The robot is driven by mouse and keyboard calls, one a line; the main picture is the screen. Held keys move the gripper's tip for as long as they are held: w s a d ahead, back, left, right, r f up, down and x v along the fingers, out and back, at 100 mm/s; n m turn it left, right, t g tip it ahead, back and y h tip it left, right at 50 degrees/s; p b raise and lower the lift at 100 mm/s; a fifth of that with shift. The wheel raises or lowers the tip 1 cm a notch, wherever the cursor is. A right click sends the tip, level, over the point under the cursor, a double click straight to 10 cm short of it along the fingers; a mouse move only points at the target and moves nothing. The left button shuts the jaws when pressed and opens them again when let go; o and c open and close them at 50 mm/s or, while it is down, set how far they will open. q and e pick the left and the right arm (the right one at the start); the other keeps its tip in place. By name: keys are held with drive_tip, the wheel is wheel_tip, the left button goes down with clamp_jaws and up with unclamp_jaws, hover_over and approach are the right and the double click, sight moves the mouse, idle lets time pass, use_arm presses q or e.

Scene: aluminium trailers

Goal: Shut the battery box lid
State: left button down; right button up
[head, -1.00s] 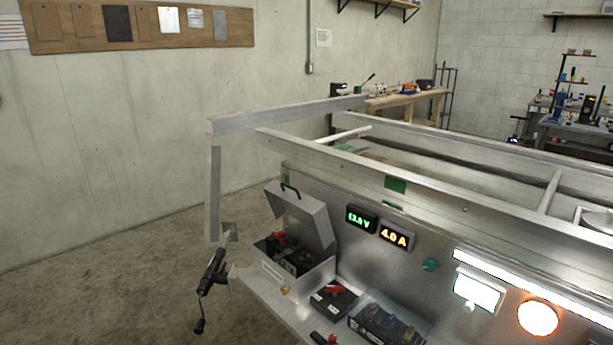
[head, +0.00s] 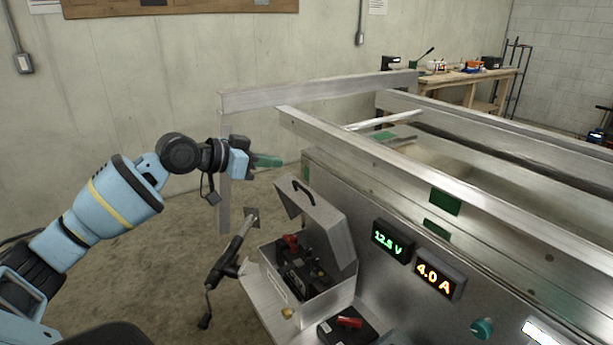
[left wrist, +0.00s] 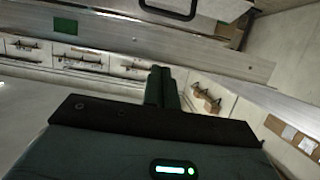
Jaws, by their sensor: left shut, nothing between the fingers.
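The battery box (head: 313,305) is a grey metal box on the shelf at the trailer's front, with a dark battery (head: 303,277) showing inside. Its lid (head: 323,225) stands raised, leaning back toward the trailer panel, with a black handle (head: 297,190) on it. My left gripper (head: 277,161) is shut and empty, in the air just left of and above the lid's handle, apart from it. In the left wrist view the shut fingers (left wrist: 161,87) point toward the trailer frame, and a black handle (left wrist: 168,10) shows at the top. My right gripper is not in view.
A trailer rail (head: 320,91) and an upright post (head: 223,180) stand close behind and beside my left gripper. A jack with a crank (head: 228,262) is left of the box. Green and orange displays (head: 393,241) are on the panel to the right. A black case (head: 347,328) lies in front.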

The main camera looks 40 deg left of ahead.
use_arm(q)
drive_tip(key=p, duration=0.1)
hover_over(297, 202)
drive_tip(key=w, duration=0.2)
drive_tip(key=f, duration=0.1)
drive_tip(key=d+f, duration=0.1)
drive_tip(key=f, duration=0.1)
drive_tip(key=shift+w, duration=0.1)
drive_tip(key=shift+f, duration=0.4)
drive_tip(key=shift+s+a+f, duration=0.3)
drive_tip(key=shift+s+f, duration=0.25)
drive_tip(key=shift+f, duration=0.1)
drive_tip(key=shift+s+a+f, duration=0.25)
drive_tip(key=shift+s+f, duration=0.25)
drive_tip(key=shift+f, duration=0.15)
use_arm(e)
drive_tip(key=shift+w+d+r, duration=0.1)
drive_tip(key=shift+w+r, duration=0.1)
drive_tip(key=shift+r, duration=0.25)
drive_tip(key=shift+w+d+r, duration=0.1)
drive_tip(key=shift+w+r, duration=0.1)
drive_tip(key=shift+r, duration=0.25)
use_arm(q)
drive_tip(key=shift+f, duration=0.1)
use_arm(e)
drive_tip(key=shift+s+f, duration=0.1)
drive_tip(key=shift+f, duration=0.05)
